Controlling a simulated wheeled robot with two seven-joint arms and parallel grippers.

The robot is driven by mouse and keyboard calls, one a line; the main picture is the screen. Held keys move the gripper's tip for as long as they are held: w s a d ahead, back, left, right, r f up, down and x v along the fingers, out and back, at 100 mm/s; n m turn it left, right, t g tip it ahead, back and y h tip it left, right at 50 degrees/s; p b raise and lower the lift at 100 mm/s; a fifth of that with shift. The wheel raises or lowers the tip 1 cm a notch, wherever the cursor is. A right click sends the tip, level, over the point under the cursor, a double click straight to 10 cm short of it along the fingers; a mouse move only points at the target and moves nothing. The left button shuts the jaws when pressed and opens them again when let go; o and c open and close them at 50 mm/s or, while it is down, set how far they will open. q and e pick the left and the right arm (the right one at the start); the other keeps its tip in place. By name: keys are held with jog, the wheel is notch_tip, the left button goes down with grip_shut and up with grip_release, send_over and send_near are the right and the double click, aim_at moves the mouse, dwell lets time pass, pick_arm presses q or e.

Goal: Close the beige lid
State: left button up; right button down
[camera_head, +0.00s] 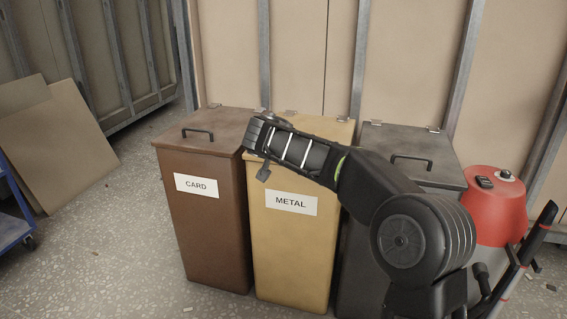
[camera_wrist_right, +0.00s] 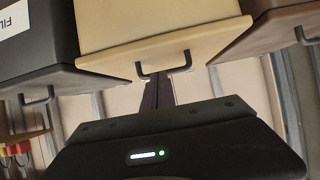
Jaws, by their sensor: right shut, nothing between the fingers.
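The beige bin (camera_head: 290,245), labelled METAL, stands between two other bins. Its beige lid (camera_head: 338,128) looks down and about level with the neighbouring lids; my arm covers much of it, so I cannot tell whether a small gap is left. My right gripper (camera_head: 253,134) is over the lid's front left, near the brown bin. In the right wrist view, the lid's edge (camera_wrist_right: 165,41) and dark handle (camera_wrist_right: 146,73) show beyond my right gripper (camera_wrist_right: 167,88), which is shut and empty. Its fingers overlap the handle in the picture; contact is unclear. My left gripper is out of view.
A brown bin (camera_head: 210,230) labelled CARD stands close on the left, its lid down. A dark grey bin (camera_head: 358,255) stands close on the right, lid down. A red rounded container (camera_head: 497,210) is farther right.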

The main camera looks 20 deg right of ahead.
jog(key=s+a+f, duration=0.1)
jog(key=s, duration=0.1)
jog(key=s+a+f, duration=0.1)
jog(key=a, duration=0.1)
jog(key=shift+s+a+f, duration=0.2)
jog(key=shift+s+a, duration=0.05)
jog(key=shift+s, duration=0.15)
